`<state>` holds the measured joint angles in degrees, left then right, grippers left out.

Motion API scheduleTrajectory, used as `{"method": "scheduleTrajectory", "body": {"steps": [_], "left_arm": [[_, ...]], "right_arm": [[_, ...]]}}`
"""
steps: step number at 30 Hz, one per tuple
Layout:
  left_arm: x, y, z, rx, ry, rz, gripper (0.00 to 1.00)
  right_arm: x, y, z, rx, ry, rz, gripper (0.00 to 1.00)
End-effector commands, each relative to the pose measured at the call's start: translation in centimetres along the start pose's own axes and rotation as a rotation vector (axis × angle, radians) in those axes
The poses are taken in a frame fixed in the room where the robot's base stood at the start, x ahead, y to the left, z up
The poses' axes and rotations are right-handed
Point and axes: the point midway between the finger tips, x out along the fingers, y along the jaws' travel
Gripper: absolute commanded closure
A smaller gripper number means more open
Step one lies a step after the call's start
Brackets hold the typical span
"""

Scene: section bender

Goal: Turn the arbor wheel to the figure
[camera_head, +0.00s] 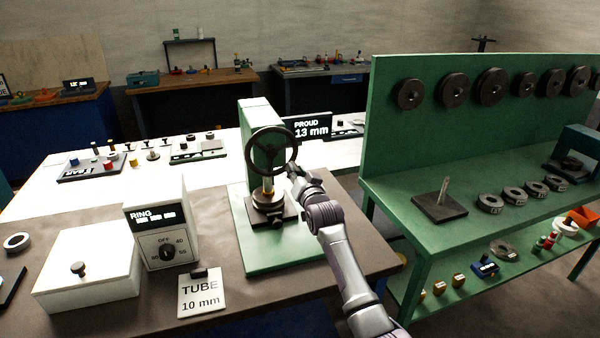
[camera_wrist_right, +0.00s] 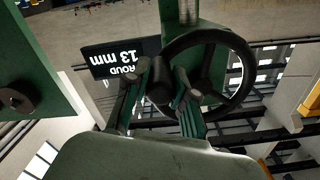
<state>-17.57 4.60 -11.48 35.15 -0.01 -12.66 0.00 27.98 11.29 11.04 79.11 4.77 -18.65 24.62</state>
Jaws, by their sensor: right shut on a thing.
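The arbor wheel (camera_head: 272,131) is a dark spoked handwheel on the front of a green arbor press (camera_head: 262,112) on the brown bench. My right gripper (camera_head: 293,170) is at the wheel's lower right rim. In the right wrist view the wheel (camera_wrist_right: 247,75) fills the centre right, and my right gripper (camera_wrist_right: 160,76) has a finger on each side of its dark handle knob (camera_wrist_right: 160,92), shut on it. A black display (camera_head: 311,127) behind the press reads "PROUD 13 mm". A white card (camera_head: 201,293) reads "TUBE 10 mm". My left gripper is not in view.
A white box (camera_head: 88,270) and a dial unit (camera_head: 162,232) marked RING stand left of the press. A green rack (camera_head: 450,135) with dark discs and rings stands close on the right. A white table (camera_head: 110,195) with trays lies behind.

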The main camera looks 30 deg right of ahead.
Motion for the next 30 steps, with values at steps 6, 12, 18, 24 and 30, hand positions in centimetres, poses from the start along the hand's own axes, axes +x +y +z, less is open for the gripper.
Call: {"method": "scheduleTrajectory", "body": {"steps": [6, 12, 18, 24, 30], "left_arm": [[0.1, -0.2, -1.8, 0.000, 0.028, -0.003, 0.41], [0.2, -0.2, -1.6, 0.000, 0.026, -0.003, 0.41], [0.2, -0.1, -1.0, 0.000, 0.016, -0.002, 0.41], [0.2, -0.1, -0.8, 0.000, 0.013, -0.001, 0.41], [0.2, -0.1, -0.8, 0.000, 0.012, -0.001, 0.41]], "right_arm": [[0.0, -0.3, 0.9, 0.116, -0.003, 0.000, 1.00], [0.0, -0.4, 1.2, 0.171, -0.003, 0.001, 1.00], [0.0, -0.5, 1.3, 0.186, -0.003, 0.001, 1.00], [0.0, -0.5, 1.3, 0.185, -0.004, 0.001, 1.00], [0.0, -0.5, 1.3, 0.183, -0.004, 0.001, 0.55]]}}
